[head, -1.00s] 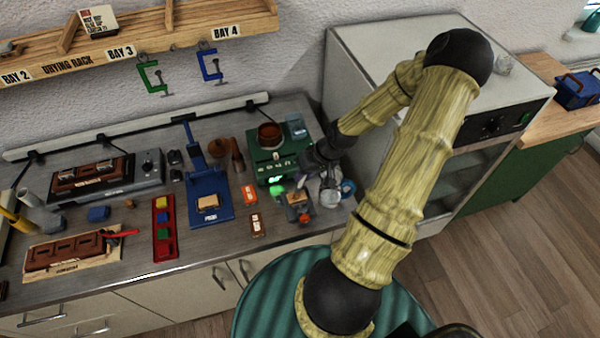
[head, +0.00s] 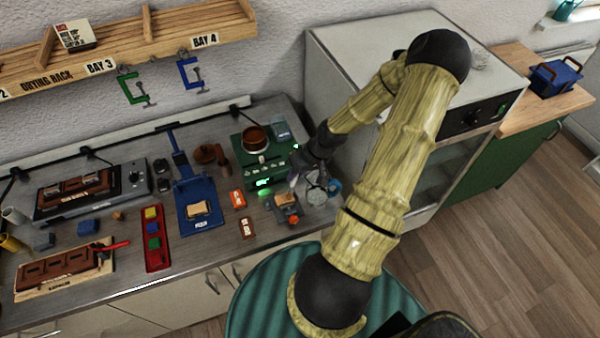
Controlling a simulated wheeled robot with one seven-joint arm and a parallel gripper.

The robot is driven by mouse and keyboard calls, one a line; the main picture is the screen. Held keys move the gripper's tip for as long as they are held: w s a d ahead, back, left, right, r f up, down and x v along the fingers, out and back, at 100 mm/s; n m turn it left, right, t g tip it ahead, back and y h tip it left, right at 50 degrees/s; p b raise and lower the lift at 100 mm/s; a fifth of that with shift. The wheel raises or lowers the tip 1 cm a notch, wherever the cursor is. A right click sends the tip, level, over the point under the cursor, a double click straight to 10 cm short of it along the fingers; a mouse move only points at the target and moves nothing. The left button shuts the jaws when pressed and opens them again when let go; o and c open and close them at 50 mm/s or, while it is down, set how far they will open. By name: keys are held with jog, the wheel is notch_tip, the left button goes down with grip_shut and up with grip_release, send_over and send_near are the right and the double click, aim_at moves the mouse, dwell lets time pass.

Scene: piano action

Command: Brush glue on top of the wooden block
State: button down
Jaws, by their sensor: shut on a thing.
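A small wooden block (head: 285,199) sits in a grey holder (head: 290,213) with an orange-red knob, near the counter's front right. A second tan block (head: 199,208) rests on the blue press (head: 196,190) to its left. A brown glue pot (head: 255,138) stands on the green heater unit (head: 260,162) behind the first block. My gripper (head: 302,176) is right of the heater, just behind and right of the first block. It is shut on a thin, pale-tipped thing that looks like a brush (head: 293,184). The fingers are small and dark, and contact with the block cannot be told.
A clear glass jar (head: 316,190) stands close by on the right. Orange (head: 238,199) and brown (head: 247,228) labelled packets lie left of the holder. A red tray (head: 155,238) of coloured blocks is further left. A white cabinet (head: 335,60) rises behind my arm.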

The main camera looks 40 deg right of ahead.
jog(key=shift+a, duration=1.05)
jog(key=shift+w+a+b, duration=0.35)
jog(key=shift+a+b, duration=0.05)
jog(key=shift+a, duration=0.3)
jog(key=shift+s+d+r+p, duration=0.15)
jog(key=shift+s+d+p, duration=0.05)
jog(key=shift+d+p, duration=0.5)
jog(key=shift+s+d+p, duration=0.15)
jog(key=shift+d+p, duration=0.2)
jog(key=shift+d, duration=0.25)
jog(key=shift+s+d+p, duration=0.15)
jog(key=shift+d+p, duration=0.15)
jog(key=shift+d, duration=0.3)
jog(key=shift+s+d+f, duration=0.15)
jog(key=shift+d+f, duration=0.1)
jog(key=shift+d, duration=0.15)
jog(key=shift+a, duration=0.15)
